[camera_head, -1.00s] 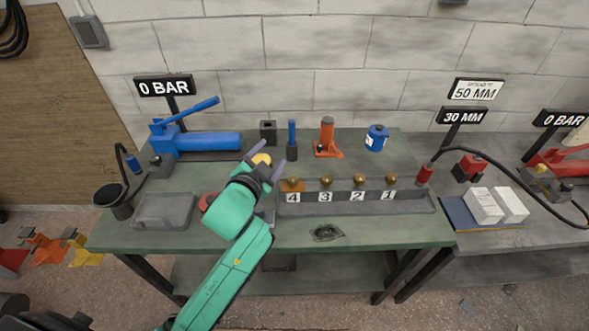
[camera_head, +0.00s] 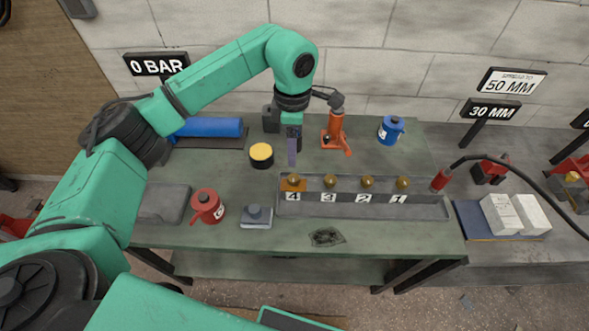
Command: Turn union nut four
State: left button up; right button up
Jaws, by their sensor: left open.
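Union nut four is a brass knob (camera_head: 293,180) on an orange patch above the label 4, at the left end of a grey rail (camera_head: 420,211) on the green bench. My left gripper (camera_head: 292,158) points down just behind and above nut four, with its purple fingers seen almost edge-on. It is open and appears empty. A small gap shows between the fingertips and the nut. The nuts labelled 3 (camera_head: 330,181), 2 (camera_head: 367,182) and 1 (camera_head: 403,183) stand to the right. My right gripper is not in view.
A yellow-topped black cylinder (camera_head: 261,154) stands left of my gripper. A red cylinder (camera_head: 207,206) and a grey block (camera_head: 256,216) are at the front left. An orange jack (camera_head: 335,132) and a blue cylinder (camera_head: 390,130) stand behind. A dark patch (camera_head: 326,237) lies in front of the rail.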

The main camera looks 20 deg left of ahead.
aim_at(294, 177)
pick_arm(q)
notch_tip(294, 177, down, 12)
jog(key=p, duration=0.2)
jog(key=shift+d+r+p, duration=0.1)
jog(key=shift+r+p, duration=0.05)
jog(key=shift+p, duration=0.25)
grip_shut()
